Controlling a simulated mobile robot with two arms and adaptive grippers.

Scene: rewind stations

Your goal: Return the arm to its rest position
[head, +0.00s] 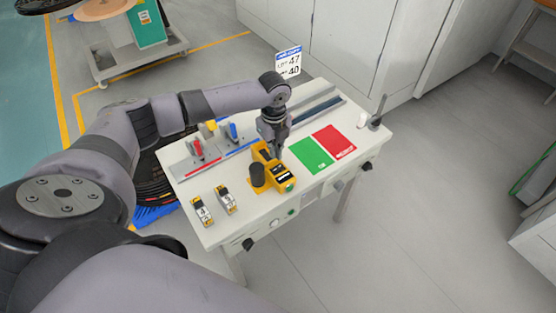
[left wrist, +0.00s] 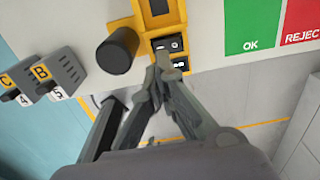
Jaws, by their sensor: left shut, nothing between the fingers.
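My left arm (head: 110,140) reaches in from the left over the white table (head: 215,235). My left gripper (head: 277,153) points down just above or at the yellow device (head: 272,176) with a black knob (head: 257,174). The gripper is shut and holds nothing. In the left wrist view its fingertips (left wrist: 162,62) are together in front of the device's dark button panel (left wrist: 172,50). I cannot tell whether they touch it. My right gripper is not in view.
A green OK pad (head: 311,155) and a red REJECT pad (head: 334,141) lie right of the device. Two small labelled blocks (head: 202,211) (head: 225,199) lie at the front left. Red (head: 197,149) and blue (head: 232,132) clamps stand behind. Floor right of the table is clear.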

